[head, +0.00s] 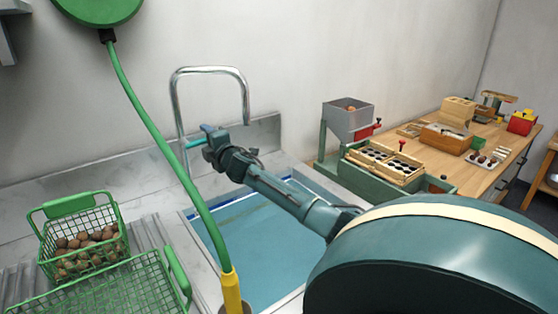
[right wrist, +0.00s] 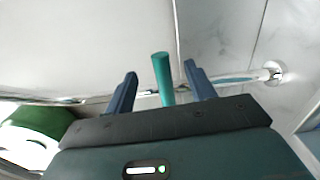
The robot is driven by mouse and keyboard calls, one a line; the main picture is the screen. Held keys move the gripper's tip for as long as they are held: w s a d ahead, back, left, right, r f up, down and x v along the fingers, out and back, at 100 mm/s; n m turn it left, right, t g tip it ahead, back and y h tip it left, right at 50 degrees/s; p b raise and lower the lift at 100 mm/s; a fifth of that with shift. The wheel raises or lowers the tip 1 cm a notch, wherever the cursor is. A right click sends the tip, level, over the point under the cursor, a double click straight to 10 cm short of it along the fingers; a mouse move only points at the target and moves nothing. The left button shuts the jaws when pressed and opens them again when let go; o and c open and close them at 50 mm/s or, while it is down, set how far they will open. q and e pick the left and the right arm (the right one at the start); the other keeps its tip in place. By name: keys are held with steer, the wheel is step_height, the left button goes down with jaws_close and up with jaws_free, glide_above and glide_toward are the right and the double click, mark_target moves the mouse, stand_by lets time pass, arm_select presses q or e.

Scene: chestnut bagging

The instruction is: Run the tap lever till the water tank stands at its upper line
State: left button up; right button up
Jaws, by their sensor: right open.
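The chrome tap (head: 247,95) arches up behind the sink. Its teal lever (head: 194,144) sticks out at my right gripper (head: 203,138). In the right wrist view the teal lever (right wrist: 162,78) stands between the two dark blue fingers of the right gripper (right wrist: 160,76). The fingers are open, with a gap on both sides of the lever. The water tank (head: 284,300) is the sunken basin below, holding blue water (head: 260,245). My right arm crosses over it and hides part of its far side. I cannot make out the upper line clearly. My left gripper is not in view.
A green hose (head: 152,120) hangs from a wall reel (head: 100,8) to a yellow nozzle (head: 232,292) at the basin's front. A green basket of chestnuts (head: 70,208) and another green basket (head: 100,290) stand left. A wooden bench (head: 440,165) with trays and a hopper (head: 347,120) is right.

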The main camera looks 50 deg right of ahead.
steer(key=shift+s, duration=0.1)
stand_by(0.3)
steer(key=p+v, duration=0.2)
steer(key=v, duration=0.7)
stand_by(0.6)
